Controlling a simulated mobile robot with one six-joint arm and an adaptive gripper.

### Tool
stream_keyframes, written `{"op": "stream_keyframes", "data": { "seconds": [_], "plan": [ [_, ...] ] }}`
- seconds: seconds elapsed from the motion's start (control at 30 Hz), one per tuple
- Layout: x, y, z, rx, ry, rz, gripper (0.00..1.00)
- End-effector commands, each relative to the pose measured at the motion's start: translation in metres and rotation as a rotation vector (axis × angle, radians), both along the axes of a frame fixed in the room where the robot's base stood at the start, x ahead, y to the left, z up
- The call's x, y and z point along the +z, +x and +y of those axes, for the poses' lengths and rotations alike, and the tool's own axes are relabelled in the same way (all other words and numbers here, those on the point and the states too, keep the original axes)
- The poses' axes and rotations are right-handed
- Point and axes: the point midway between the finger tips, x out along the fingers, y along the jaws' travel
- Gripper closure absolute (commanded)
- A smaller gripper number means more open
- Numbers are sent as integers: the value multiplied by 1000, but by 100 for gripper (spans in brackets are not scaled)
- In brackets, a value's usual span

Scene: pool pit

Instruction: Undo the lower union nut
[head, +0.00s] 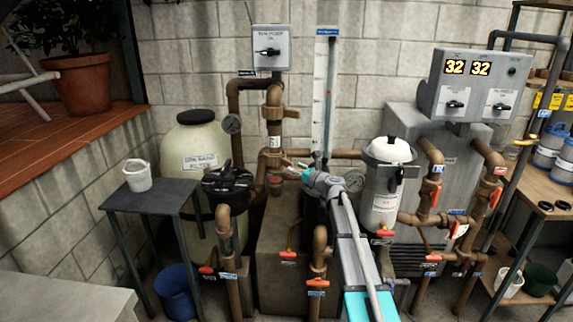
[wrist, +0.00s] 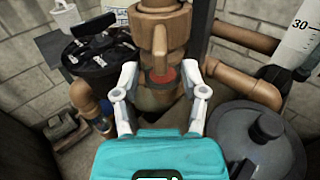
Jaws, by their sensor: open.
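Brown pipework with thick collars stands upright against the wall, left of centre in the head view. One wide collar (head: 274,113) sits higher, and a lower brown fitting (head: 271,158) sits below it. I cannot tell for certain which ring is the lower union nut. In the wrist view a brown fitting (wrist: 163,42) stands ahead of my gripper (wrist: 161,74), with a red part beneath it between the fingertips. My gripper also shows in the head view (head: 292,168), close to the pipework. It is open, its fingers apart, and it holds nothing. Contact is not clear.
A dark lid (wrist: 250,145) is close to my gripper's right side. Horizontal brown pipes run nearby.

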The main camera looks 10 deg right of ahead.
Motion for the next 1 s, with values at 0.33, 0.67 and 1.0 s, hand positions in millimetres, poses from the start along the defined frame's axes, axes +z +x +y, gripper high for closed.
{"op": "stream_keyframes", "data": {
  "seconds": [0.33, 0.67, 1.0],
  "plan": [
    [0, 41, 25, 1, 0, 0, 44],
    [0, 49, 32, 0, 0, 0, 44],
    [0, 49, 31, 0, 0, 0, 68]
  ]
}}
